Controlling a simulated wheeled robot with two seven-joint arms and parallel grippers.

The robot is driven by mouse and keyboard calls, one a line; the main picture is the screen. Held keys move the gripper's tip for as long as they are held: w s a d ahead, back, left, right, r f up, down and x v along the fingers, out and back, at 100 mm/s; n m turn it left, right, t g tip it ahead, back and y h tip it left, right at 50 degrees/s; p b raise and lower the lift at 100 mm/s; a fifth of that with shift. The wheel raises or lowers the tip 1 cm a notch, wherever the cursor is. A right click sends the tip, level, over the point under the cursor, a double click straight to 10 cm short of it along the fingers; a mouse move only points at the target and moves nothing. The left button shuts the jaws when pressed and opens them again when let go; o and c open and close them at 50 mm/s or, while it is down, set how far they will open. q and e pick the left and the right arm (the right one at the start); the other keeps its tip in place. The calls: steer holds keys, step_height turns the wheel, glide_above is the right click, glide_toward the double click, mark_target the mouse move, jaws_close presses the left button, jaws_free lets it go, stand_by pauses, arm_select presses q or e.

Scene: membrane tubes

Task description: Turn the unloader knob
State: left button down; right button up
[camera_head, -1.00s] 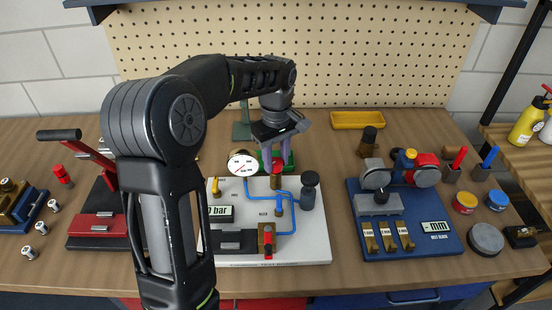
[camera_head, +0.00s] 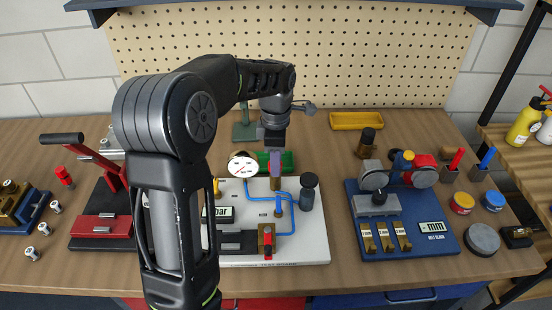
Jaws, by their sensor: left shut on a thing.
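The unloader knob was red in the earlier frame and is now hidden behind the fingers of my left gripper (camera_head: 275,162). The gripper points down from above, with its purple-grey fingers in line as seen from the head, and is shut on the knob. The brass fitting (camera_head: 277,184) below the knob shows on the white panel (camera_head: 312,235). A round dial gauge (camera_head: 243,165) stands just left of the fingers. My right gripper is out of view.
Blue pipes and a dark grey cylinder (camera_head: 308,190) are right of the gripper on the panel. A red lever press (camera_head: 97,225) stands left, and a blue board (camera_head: 430,243) with fixtures is right. My forearm covers the panel's left part.

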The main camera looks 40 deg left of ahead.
arm_select(q)
steer(key=shift+n, duration=0.9)
steer(key=c, duration=1)
jaws_free()
steer(key=shift+o, duration=0.2)
step_height(320, 180, up, 8)
steer(key=shift+f+b, duration=0.1)
steer(key=shift+b, duration=0.25)
